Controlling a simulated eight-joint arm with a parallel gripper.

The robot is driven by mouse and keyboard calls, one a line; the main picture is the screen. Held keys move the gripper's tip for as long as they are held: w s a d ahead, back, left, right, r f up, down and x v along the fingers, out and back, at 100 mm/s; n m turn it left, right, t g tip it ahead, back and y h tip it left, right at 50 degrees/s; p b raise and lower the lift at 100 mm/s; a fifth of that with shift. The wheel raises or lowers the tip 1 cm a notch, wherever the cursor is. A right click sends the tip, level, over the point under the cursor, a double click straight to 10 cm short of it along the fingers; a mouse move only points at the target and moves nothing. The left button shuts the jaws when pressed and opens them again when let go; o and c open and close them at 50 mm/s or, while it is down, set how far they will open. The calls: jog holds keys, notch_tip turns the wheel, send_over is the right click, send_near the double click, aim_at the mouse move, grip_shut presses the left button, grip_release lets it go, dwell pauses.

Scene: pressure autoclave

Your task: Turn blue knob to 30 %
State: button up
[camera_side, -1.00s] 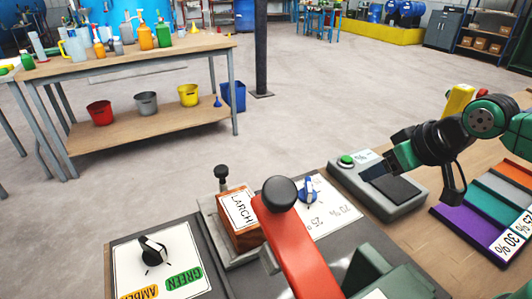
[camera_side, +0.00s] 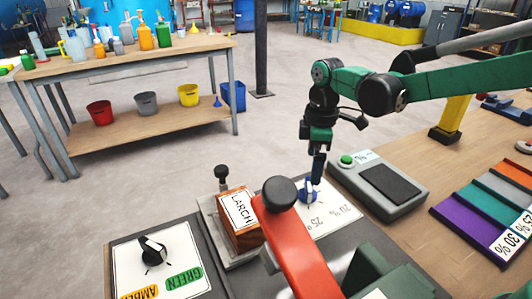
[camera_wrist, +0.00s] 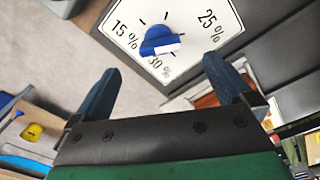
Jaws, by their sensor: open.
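The blue knob (camera_side: 308,193) sits on a white dial plate (camera_side: 335,210) with percent marks. In the wrist view the blue knob (camera_wrist: 160,40) carries a white mark on its lower right side. The labels 15 % and 25 % read on the plate (camera_wrist: 222,42), and a label that looks like 30 % is partly hidden below the knob. My gripper (camera_side: 316,182) points down just above the knob in the side view. In the wrist view my gripper (camera_wrist: 162,75) is open and empty, its blue fingers apart, with the knob ahead of the gap. Contact cannot be told.
A red lever (camera_side: 300,250) with a black ball stands in front of the dial. Left of it are a wooden LARCH block (camera_side: 240,212) and a black knob (camera_side: 153,250). A grey box with a green button (camera_side: 347,159) is close on the right, coloured strips (camera_side: 480,210) beyond.

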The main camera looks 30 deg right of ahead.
aim_at(308, 184)
jog(key=shift+w+a+f, duration=0.1)
jog(key=shift+w+f, duration=0.1)
jog(key=shift+f, duration=2.95)
jog(key=c, duration=1.3)
jog(key=shift+o, duration=0.2)
jog(key=m, duration=0.5)
jog(key=shift+m, duration=0.4)
jog(key=m, duration=0.5)
jog(key=shift+m, duration=0.4)
